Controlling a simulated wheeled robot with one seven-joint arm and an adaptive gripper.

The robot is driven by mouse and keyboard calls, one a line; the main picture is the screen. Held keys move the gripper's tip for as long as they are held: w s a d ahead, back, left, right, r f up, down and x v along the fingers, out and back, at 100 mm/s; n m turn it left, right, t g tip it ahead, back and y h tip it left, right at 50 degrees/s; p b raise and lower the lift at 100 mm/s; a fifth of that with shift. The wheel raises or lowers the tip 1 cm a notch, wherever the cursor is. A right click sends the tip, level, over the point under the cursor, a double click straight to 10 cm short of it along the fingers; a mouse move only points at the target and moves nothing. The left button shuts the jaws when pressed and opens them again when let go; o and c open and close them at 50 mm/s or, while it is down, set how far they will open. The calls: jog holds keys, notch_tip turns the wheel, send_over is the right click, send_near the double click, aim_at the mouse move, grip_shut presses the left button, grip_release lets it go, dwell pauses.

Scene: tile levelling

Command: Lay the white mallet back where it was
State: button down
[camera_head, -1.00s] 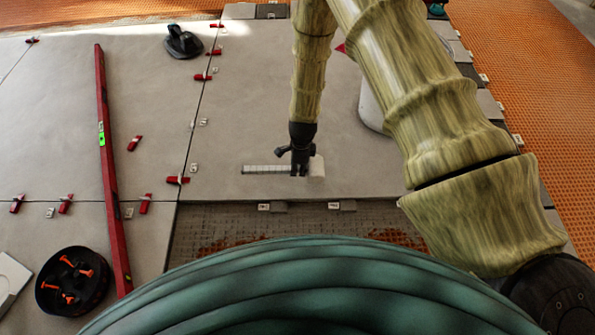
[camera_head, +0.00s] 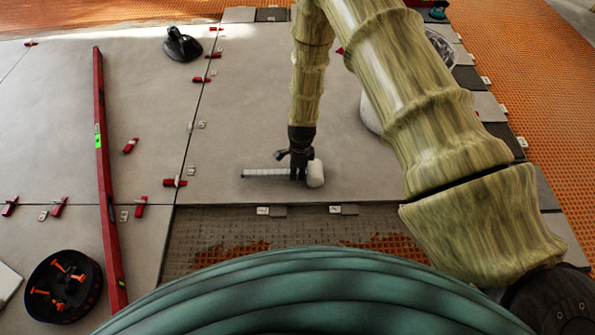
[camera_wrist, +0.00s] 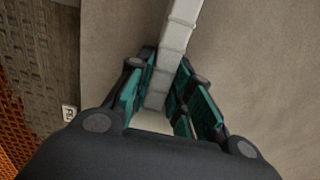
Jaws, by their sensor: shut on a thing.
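The white mallet (camera_head: 316,173) is at the front of the large grey tile, its pale head on the right and its banded handle pointing left. My gripper (camera_head: 298,176) points down over it and is shut on the handle close to the head. In the wrist view the pale handle (camera_wrist: 178,40) runs up between the teal finger pads of my gripper (camera_wrist: 165,100). The head is mostly hidden there by the gripper body. The mallet lies level, at or very close to the tile surface; I cannot tell whether it touches.
A long red level (camera_head: 101,150) lies across the tiles at left. A black suction cup (camera_head: 182,45) stands at the back. A black tub (camera_head: 63,285) with orange pieces is at front left. Red wedges (camera_head: 174,183) and clips sit along the joints. An untiled gap (camera_head: 215,235) lies in front.

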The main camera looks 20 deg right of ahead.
jog(key=c, duration=1.3)
grip_release()
notch_tip(320, 180, up, 12)
jog(key=p, duration=0.7)
jog(key=s+d+f+n, duration=0.1)
jog(key=s+n, duration=0.6)
jog(key=s, duration=0.5)
jog(key=s+d+f+n, duration=0.1)
jog(key=s+n, duration=0.6)
jog(key=s, duration=0.5)
jog(key=s+d+f+n, duration=0.1)
jog(key=s+n, duration=0.5)
jog(key=s, duration=0.6)
jog(key=shift+s+d+f+n+h, duration=0.25)
jog(key=shift+f+n+h, duration=0.05)
jog(key=shift+f+n, duration=0.1)
